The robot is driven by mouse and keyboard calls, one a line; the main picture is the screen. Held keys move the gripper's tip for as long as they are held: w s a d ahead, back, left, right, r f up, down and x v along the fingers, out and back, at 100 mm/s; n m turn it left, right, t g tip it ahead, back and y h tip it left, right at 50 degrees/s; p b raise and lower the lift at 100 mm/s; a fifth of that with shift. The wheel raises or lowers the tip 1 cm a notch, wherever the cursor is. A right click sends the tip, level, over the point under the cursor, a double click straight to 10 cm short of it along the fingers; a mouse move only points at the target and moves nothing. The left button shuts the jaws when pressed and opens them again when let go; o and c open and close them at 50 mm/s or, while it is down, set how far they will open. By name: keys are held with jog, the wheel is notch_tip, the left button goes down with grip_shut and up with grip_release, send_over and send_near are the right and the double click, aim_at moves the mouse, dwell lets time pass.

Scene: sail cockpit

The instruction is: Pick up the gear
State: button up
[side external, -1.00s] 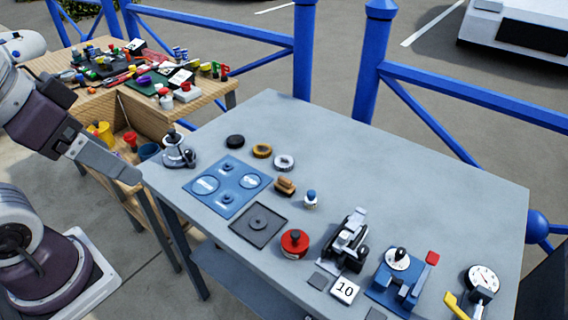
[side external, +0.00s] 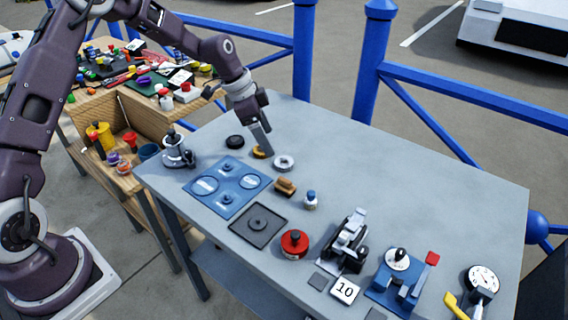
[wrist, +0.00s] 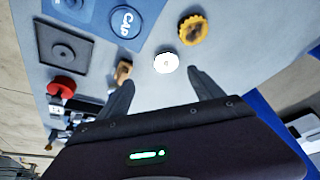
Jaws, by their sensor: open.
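A golden-brown, tooth-edged gear (side external: 258,152) lies on the grey table, partly hidden by my gripper in the side view. It also shows in the wrist view (wrist: 193,28), farther out than my fingertips. A silver ring-shaped piece (side external: 284,162) lies beside it; in the wrist view it is a bright white disc (wrist: 166,63) just beyond and between the fingers. My gripper (side external: 267,150) is low over the table near these two pieces, and its two fingers (wrist: 161,76) are spread apart and empty. Whether the fingertips touch the table is unclear.
A black ring (side external: 235,141) lies left of the golden gear. A blue plate (side external: 232,203), a brown block (side external: 285,187) and a blue-topped piece (side external: 310,199) are nearby. A red round part (side external: 295,243) and small machines stand nearer the front. The table's back right is clear.

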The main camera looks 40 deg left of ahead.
aim_at(283, 161)
jog(key=x, duration=0.6)
jog(key=w+a+x, duration=0.1)
jog(key=x, duration=0.2)
jog(key=shift+w+d+f, duration=0.15)
jog(key=shift+w+f, duration=0.05)
jog(key=shift+f, duration=0.05)
jog(key=shift+r, duration=0.1)
jog(key=c, duration=1.6)
